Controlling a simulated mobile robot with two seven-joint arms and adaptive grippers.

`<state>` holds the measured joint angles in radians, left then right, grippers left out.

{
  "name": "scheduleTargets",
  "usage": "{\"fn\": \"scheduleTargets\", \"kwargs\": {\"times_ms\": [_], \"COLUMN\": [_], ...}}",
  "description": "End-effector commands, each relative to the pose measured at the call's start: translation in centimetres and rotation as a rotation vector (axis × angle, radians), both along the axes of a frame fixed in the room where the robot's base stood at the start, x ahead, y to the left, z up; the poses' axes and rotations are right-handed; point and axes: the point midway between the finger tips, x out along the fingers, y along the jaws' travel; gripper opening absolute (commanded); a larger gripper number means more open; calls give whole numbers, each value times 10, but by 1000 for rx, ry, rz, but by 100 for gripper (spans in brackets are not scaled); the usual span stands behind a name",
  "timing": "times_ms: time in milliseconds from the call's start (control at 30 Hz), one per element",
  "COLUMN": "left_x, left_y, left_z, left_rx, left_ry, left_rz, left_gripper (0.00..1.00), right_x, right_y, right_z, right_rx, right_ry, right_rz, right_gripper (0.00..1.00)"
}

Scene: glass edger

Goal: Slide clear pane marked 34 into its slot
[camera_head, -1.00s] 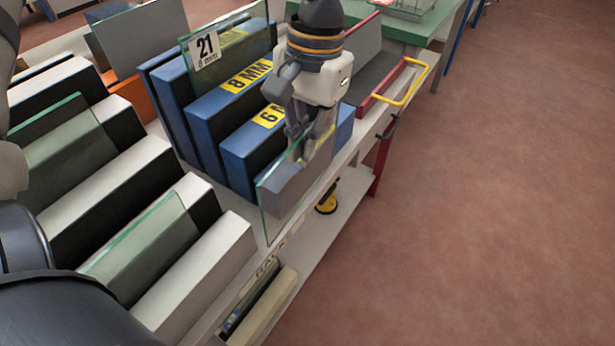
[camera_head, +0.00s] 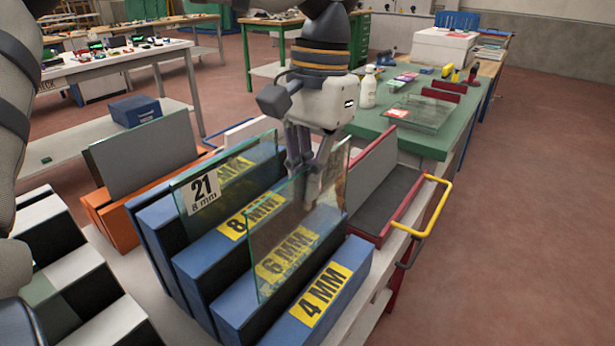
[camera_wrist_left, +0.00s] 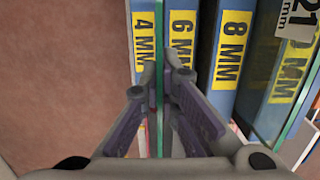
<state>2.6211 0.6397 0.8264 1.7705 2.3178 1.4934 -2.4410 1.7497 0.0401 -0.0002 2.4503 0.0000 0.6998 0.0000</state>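My left gripper (camera_head: 306,185) is shut on a clear pane (camera_head: 268,232) by its upper part. The pane stands upright over the blue rack (camera_head: 190,262). Its number marking does not show. In the left wrist view the pane (camera_wrist_left: 159,65) is seen edge-on between the fingers (camera_wrist_left: 160,95), over the strip between the 4 MM label (camera_wrist_left: 145,42) and the 6 MM label (camera_wrist_left: 182,40). I cannot tell whether its lower edge is inside a slot. A second pane, marked 21 and 8 mm (camera_head: 204,192), stands further left in the rack. My right gripper is not in view.
An orange rack with a grey pane (camera_head: 145,160) stands behind on the left. A red-framed grey unit with a yellow handle (camera_head: 430,212) is close on the right. A green table (camera_head: 395,140) stands beyond. Pale and black racks (camera_head: 88,275) are at lower left.

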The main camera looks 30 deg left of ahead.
Motion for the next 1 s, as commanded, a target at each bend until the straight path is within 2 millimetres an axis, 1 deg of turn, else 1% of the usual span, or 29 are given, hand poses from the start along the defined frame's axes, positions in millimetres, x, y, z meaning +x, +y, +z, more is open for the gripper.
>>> {"fn": "scheduleTargets", "kwargs": {"times_ms": [67, 167, 800, 1000], "left_x": [-1, -1, -1, 0], "left_y": [0, 0, 0, 0], "left_z": [-1, -11, -94, -114], "left_rx": [-5, -3, -4, -4], "left_ry": [0, 3, 4, 2], "left_rz": [1, 0, 1, 1], "left_gripper": [0, 0, 0, 0], "right_x": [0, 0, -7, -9], "right_y": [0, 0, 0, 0], "right_z": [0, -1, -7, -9], "right_rx": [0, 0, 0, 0], "right_ry": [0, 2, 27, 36], "right_rz": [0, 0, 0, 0], "right_gripper": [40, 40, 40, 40]}}
